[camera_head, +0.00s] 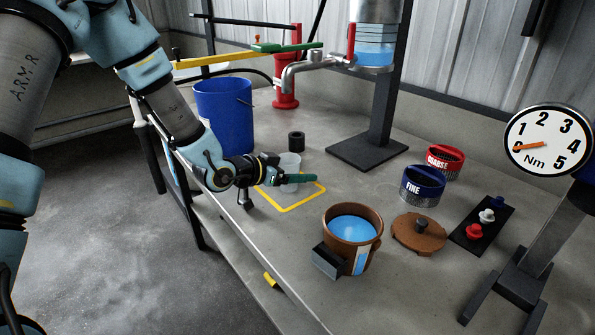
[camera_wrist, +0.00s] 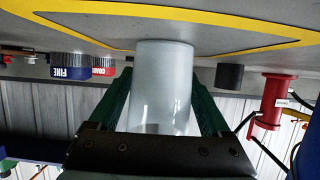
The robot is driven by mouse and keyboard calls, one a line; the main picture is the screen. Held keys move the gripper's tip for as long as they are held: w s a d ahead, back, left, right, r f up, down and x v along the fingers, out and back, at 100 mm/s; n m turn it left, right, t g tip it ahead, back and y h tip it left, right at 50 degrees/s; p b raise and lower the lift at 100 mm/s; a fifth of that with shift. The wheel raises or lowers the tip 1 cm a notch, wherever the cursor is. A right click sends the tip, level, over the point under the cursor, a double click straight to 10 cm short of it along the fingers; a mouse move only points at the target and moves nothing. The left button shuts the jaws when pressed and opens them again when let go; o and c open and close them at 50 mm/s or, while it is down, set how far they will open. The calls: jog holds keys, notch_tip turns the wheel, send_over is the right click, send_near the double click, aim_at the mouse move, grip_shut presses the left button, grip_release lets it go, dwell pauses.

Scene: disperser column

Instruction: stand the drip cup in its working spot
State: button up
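The drip cup, a clear whitish cylinder (camera_head: 290,160), is at the yellow square outline (camera_head: 300,204) on the bench. My gripper (camera_head: 296,181) reaches it from the left, its green fingers level. In the wrist view, where the bench is at the top, the cup (camera_wrist: 161,95) fills the space between the green fingers (camera_wrist: 161,85); they lie against both its sides. The cup looks upright, its far end close to the bench inside the yellow lines (camera_wrist: 268,46). I cannot tell whether it touches the bench. The fingers partly hide it in the head view.
A spout (camera_head: 300,70) hangs from the column above the bench. A brown pot of blue liquid (camera_head: 352,228), a brown lid (camera_head: 419,232), and FINE (camera_head: 422,187) and COARSE (camera_head: 445,163) sieves stand to the right.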

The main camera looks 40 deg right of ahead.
jog(key=shift+o, duration=0.8)
jog(key=shift+r, duration=0.2)
jog(key=b+v, duration=0.1)
jog(key=v, duration=1.1)
jog(key=shift+f, duration=0.1)
